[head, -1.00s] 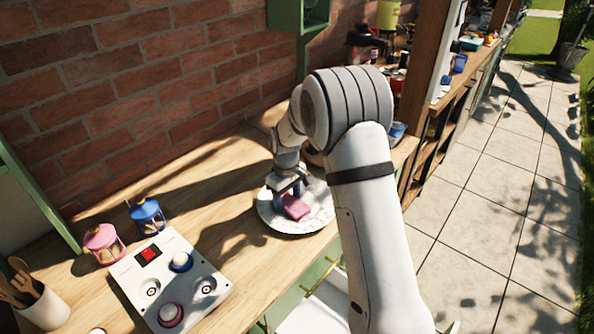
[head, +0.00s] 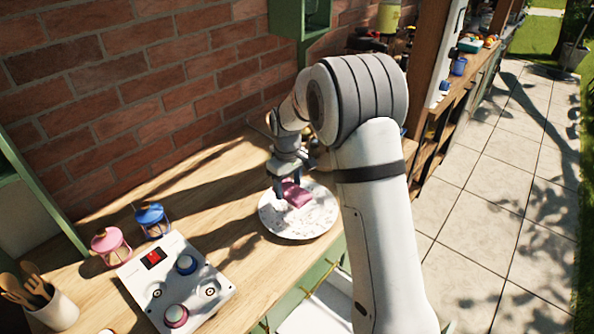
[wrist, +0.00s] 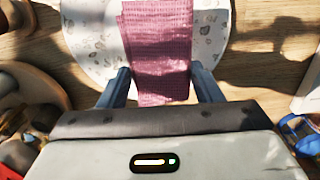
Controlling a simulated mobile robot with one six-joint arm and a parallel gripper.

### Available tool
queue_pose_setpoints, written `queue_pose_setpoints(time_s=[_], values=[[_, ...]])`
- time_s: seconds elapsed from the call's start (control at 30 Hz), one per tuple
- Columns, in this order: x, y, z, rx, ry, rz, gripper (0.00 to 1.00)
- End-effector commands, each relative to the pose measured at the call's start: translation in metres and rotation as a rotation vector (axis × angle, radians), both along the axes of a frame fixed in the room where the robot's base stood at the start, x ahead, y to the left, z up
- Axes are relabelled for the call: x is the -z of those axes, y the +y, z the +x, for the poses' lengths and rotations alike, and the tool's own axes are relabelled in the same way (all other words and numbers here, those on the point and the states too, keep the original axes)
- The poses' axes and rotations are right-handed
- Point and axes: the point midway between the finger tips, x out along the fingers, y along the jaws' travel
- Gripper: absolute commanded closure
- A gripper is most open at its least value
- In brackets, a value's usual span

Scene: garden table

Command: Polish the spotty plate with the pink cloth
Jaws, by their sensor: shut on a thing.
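The white plate (head: 308,221) lies on the wooden counter, with grey-brown spots over its face. It also shows in the wrist view (wrist: 90,45), where spots are visible on both sides of the cloth. The pink cloth (head: 297,194) is a folded, ribbed piece over the far part of the plate. My gripper (head: 285,184) is shut on the cloth from above. In the wrist view, the cloth (wrist: 160,45) sits between the two blue-grey fingers of my gripper (wrist: 163,84). I cannot tell whether the cloth touches the plate. It hides part of the plate.
A white box with round knobs and a red display (head: 178,285) stands left of the plate. A pink lantern (head: 110,246) and a blue lantern (head: 151,219) stand behind it. A utensil cup (head: 55,310) is at lower left. A brick wall (head: 130,90) rises behind the counter.

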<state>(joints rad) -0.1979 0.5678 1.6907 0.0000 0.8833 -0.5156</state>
Motion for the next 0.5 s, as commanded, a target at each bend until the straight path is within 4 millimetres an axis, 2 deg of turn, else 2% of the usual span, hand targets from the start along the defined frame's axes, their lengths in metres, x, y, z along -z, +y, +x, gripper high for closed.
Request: queue_pose_setpoints(time_s=[0.2,0.5], values=[[-0.015,0.000,0.000,0.001,-0.001,0.001,0.56],[-0.018,-0.001,0.000,0.001,-0.001,0.000,0.56]])
